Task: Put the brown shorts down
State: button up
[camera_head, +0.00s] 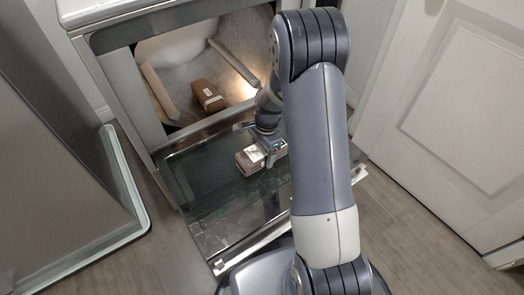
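No shorts are recognisable in the head view. A small brown box-like item with a pale label (248,163) is at the open glass door (212,200) of an appliance. My gripper (266,152) is right over this item's right part, overlapping it in the picture. I cannot tell whether the fingers grip it, or whether it rests on the glass or is just above it. A similar brown item with a pale label (207,95) lies inside the lit opening of the appliance.
A grey panel with a pale edge (125,180) stands at the left. A white panelled door (460,95) is at the right. Wooden floor (410,240) is clear at the lower right.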

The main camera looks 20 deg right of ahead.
aim_at(261, 149)
jog(key=shift+o, duration=0.6)
jog(key=shift+r, duration=0.1)
notch_tip(261, 149, up, 12)
jog(key=d+p, duration=0.1)
jog(key=p, duration=0.3)
jog(key=shift+w+d, duration=0.2)
jog(key=f+b, duration=0.1)
jog(key=f, duration=0.3)
jog(key=a+f+b, duration=0.1)
jog(key=f+b, duration=0.1)
jog(key=f, duration=0.2)
jog(key=f+b, duration=0.1)
jog(key=f, duration=0.4)
jog(key=shift+s+a, duration=0.25)
notch_tip(261, 149, up, 4)
jog(key=shift+f+p, duration=0.2)
jog(key=shift+p, duration=0.4)
jog(key=shift+r, duration=0.5)
